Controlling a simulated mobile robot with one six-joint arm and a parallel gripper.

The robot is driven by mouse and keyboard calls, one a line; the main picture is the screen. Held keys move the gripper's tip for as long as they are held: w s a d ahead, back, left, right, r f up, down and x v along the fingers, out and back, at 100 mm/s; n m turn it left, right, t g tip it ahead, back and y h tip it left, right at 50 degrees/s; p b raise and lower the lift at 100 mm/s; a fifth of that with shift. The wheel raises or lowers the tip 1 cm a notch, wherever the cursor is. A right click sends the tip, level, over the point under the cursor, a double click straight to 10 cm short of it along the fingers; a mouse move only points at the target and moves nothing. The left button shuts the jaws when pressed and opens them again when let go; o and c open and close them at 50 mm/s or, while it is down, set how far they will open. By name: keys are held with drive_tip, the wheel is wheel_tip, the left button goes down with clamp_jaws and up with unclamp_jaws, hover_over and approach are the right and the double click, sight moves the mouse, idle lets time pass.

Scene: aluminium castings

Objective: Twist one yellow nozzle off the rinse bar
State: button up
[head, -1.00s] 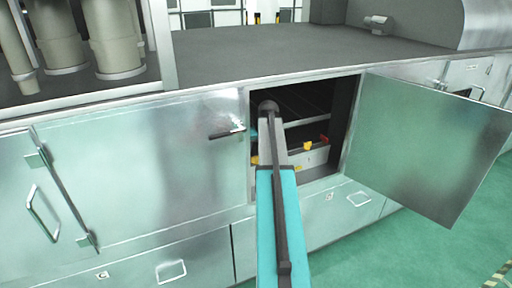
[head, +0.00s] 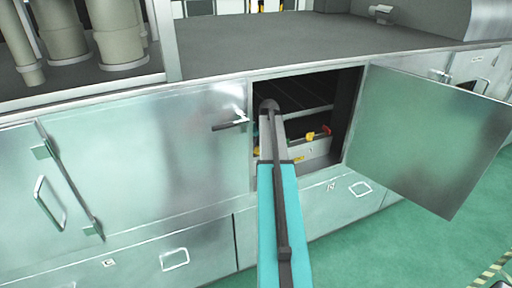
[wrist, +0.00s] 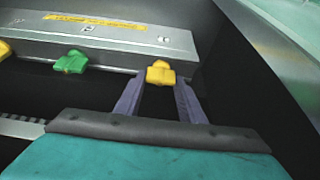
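In the wrist view a yellow nozzle (wrist: 160,72) stands at the tips of my gripper (wrist: 160,80). The two grey fingers are spread, one on each side of it, with a gap beside it; I cannot tell whether either touches. A green nozzle (wrist: 71,61) and another yellow nozzle (wrist: 3,50) lie to the left. They line the edge of a grey bar (wrist: 110,35) with a yellow label. In the head view a yellow nozzle (head: 310,136) shows inside the open cabinet; my arm hides the gripper there.
The cabinet door (head: 425,135) stands open to the right. A closed panel with a dark handle (head: 230,125) is left of the opening. Dark walls lie close around the gripper in the wrist view. A red piece (head: 325,130) is inside the cabinet.

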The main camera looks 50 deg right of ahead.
drive_tip(key=c, duration=0.4)
drive_tip(key=shift+c, duration=0.2)
drive_tip(key=shift+d+n+y+b, duration=0.2)
drive_tip(key=shift+n+y+b, duration=0.65)
drive_tip(key=shift+n, duration=1.85)
drive_tip(key=shift+n+y, duration=0.45)
drive_tip(key=shift+n, duration=0.05)
drive_tip(key=shift+a, duration=0.1)
drive_tip(key=shift+n, duration=0.3)
